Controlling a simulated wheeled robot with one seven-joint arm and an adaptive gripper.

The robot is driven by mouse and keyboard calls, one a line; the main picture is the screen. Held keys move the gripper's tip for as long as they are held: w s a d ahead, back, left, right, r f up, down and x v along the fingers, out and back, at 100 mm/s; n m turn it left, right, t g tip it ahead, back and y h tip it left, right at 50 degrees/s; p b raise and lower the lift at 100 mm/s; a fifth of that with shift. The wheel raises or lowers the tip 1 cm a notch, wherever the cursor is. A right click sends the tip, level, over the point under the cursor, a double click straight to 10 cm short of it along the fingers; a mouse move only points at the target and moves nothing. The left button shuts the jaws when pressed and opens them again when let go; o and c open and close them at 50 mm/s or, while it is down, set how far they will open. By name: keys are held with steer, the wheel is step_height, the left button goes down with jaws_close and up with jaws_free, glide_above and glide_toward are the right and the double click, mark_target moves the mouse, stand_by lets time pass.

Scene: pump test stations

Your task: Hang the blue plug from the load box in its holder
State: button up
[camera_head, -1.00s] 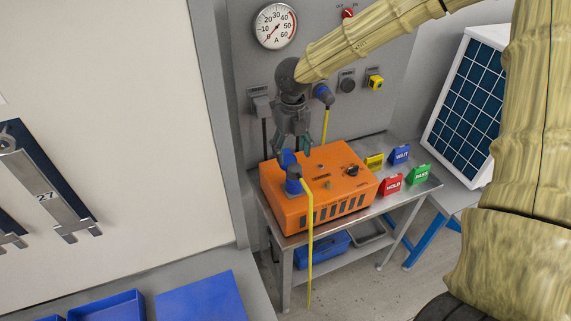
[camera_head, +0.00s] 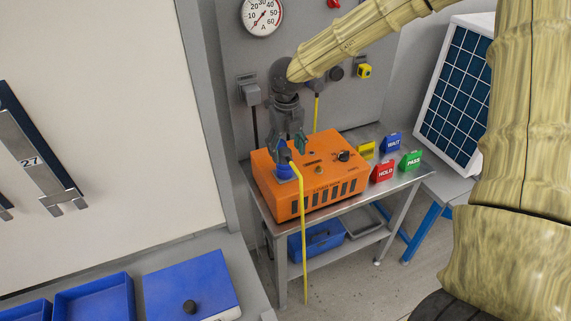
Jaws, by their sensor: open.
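The orange load box (camera_head: 322,190) stands on a grey metal bench. The blue plug (camera_head: 285,171) sits at the left of its top, with a yellow cable (camera_head: 303,235) hanging down the front past the bench edge. My gripper (camera_head: 286,145) points down with its fingers open at the top of the plug. The fingers partly hide the plug, and I cannot tell whether they touch it. On the wall panel, a grey fitting (camera_head: 250,91) has a dark cable below it. Another yellow cable (camera_head: 316,112) hangs behind my wrist. I cannot tell which fitting is the holder.
WAIT (camera_head: 393,142), HOLD (camera_head: 383,171) and PASS (camera_head: 411,160) signs and a yellow one (camera_head: 367,150) stand right of the box. A gauge (camera_head: 262,16) and a yellow-framed button (camera_head: 364,71) are on the panel. A solar panel (camera_head: 456,88) stands at right.

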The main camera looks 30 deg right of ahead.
mark_target(285, 158)
steer(key=f, duration=0.2)
steer(key=w+f, duration=0.1)
steer(key=f, duration=0.1)
steer(key=shift+w, duration=0.15)
steer(key=shift+s+f, duration=0.15)
steer(key=shift+s, duration=0.2)
steer(key=shift+w+f, duration=0.2)
steer(key=shift+s+r, duration=0.1)
steer(key=shift+p, duration=0.6)
stand_by(0.6)
jaws_close()
stand_by(0.4)
